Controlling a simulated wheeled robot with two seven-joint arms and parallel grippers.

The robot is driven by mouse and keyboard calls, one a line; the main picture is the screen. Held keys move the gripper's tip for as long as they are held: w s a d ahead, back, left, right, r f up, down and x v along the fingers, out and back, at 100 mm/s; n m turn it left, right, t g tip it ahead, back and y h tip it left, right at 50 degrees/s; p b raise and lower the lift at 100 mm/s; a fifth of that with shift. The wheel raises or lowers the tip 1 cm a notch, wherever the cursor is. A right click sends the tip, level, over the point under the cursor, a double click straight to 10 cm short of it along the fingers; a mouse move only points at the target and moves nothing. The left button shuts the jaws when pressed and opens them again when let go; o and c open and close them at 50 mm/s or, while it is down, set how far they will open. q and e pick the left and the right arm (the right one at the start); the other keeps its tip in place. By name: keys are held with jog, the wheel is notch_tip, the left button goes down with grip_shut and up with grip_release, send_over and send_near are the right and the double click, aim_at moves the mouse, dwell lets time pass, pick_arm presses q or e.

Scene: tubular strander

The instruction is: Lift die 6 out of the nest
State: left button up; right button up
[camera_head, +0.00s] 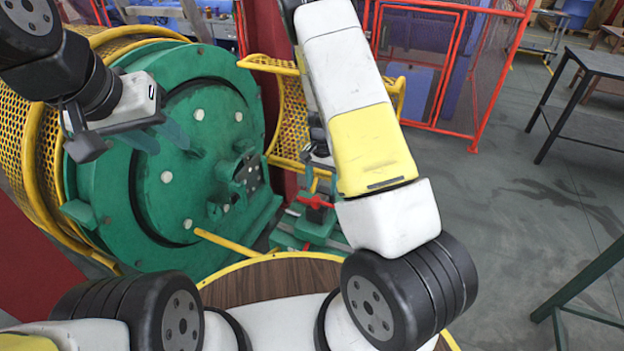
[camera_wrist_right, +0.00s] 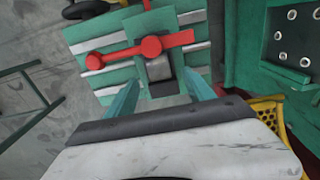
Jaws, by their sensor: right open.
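A green nest-like block with grey bars (camera_wrist_right: 108,78) lies below my right wrist; no number shows, so I cannot tell which part is die 6. A red lever with a round hub (camera_wrist_right: 151,46) crosses it, also visible in the head view (camera_head: 315,201). A small grey block (camera_wrist_right: 159,69) sits under the hub. My right gripper (camera_wrist_right: 162,92) is open, with teal fingers on either side of the area just in front of this block, apparently not touching it. In the head view my right arm mostly hides that gripper. My left gripper (camera_head: 160,137) is open and empty before the green disc.
The large green round machine face (camera_head: 185,120) with white studs stands at left, ringed by yellow mesh guards (camera_head: 30,140). A yellow bar (camera_head: 226,243) juts out low. A brown round tabletop (camera_head: 262,280) is close in front.

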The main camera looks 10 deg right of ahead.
aim_at(321, 196)
jog(key=shift+s+f, duration=0.1)
jog(key=shift+f, duration=1.8)
grip_shut()
